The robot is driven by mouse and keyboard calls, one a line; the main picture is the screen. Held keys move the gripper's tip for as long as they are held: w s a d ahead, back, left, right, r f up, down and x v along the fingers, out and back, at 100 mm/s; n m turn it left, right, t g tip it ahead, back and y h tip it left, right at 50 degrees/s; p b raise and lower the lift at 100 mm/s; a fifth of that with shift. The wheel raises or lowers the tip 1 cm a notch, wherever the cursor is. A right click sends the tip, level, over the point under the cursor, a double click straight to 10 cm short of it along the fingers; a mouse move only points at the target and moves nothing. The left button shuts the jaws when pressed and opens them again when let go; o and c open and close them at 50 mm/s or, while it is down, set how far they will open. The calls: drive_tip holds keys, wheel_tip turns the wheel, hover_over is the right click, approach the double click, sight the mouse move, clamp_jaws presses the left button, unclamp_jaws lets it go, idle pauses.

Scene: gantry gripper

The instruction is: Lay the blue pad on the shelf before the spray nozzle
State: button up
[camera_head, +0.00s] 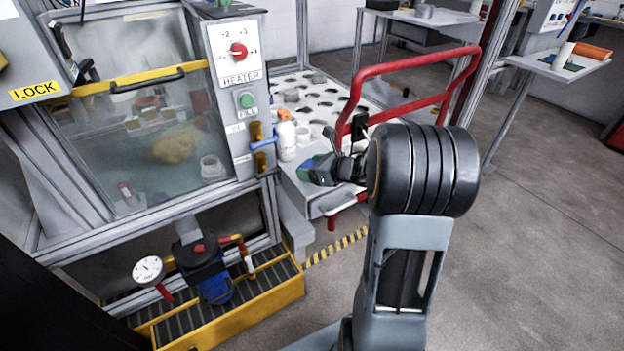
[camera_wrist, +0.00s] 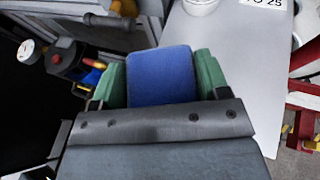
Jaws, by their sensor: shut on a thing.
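The blue pad (camera_wrist: 160,75) is gripped between the two green fingers of my gripper (camera_wrist: 160,60) in the wrist view. In the head view my gripper (camera_head: 312,165) is over the near end of the pale shelf (camera_head: 290,182), mostly seen from behind, and the pad is largely hidden. The shelf also shows under and right of the pad in the wrist view (camera_wrist: 240,70); whether the pad touches it I cannot tell. A blue nozzle-like piece (camera_head: 262,145) sticks out from the heater panel, left of my gripper, by a white bottle (camera_head: 287,140).
The heater cabinet (camera_head: 236,90) with its glass window stands at the left. A red rail (camera_head: 415,62) rises behind my gripper. A tray with round holes (camera_head: 312,98) lies behind the bottle. A yellow-edged grate (camera_head: 225,320) with a pump and gauge is below. Open floor lies right.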

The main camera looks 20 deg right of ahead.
drive_tip(key=shift+w+d+f, duration=0.15)
drive_tip(key=shift+w+f, duration=0.25)
drive_tip(key=shift+f, duration=0.15)
drive_tip(key=shift+f+b, duration=0.75)
drive_tip(key=shift+f, duration=0.65)
drive_tip(key=shift+f, duration=0.2)
drive_tip(key=o, duration=0.9)
drive_tip(key=shift+r, duration=0.1)
